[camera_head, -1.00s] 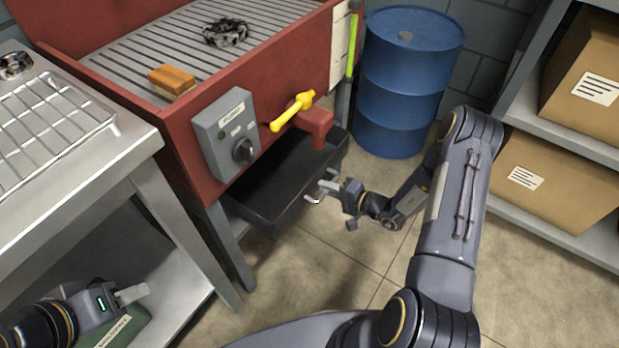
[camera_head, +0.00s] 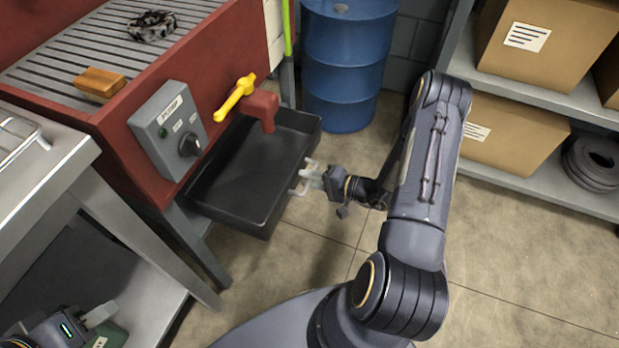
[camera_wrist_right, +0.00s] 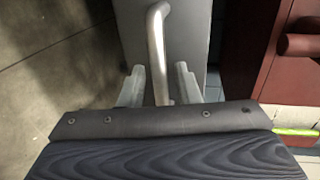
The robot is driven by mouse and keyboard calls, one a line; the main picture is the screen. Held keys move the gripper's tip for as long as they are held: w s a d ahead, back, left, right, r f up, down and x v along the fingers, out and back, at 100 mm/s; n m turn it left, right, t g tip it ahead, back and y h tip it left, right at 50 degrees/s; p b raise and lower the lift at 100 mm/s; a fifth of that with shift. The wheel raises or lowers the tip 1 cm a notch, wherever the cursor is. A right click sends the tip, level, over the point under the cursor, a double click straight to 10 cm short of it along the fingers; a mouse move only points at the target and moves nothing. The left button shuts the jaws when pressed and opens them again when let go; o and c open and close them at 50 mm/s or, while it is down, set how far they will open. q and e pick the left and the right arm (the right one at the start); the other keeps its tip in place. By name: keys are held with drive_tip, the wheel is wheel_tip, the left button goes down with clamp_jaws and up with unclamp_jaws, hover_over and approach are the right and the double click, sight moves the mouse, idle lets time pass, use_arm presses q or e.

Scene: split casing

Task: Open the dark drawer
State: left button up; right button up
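The dark drawer (camera_head: 235,180) is pulled out from under the red wash unit, and its empty inside shows in the head view. Its pale handle (camera_head: 298,183) is on the front face; the handle also shows in the right wrist view (camera_wrist_right: 157,40). My left gripper (camera_head: 100,314) is at the bottom left by the bench's lower shelf, only partly in view.
A yellow-handled tap (camera_head: 236,97) sticks out above the drawer. A control box (camera_head: 168,130) is on the red unit. A blue drum (camera_head: 347,60) stands behind, and shelves with cardboard boxes (camera_head: 512,135) are at the right. The floor in front is clear.

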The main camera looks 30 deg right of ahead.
drive_tip(key=p+v, duration=0.1)
drive_tip(key=v, duration=0.7)
idle(0.7)
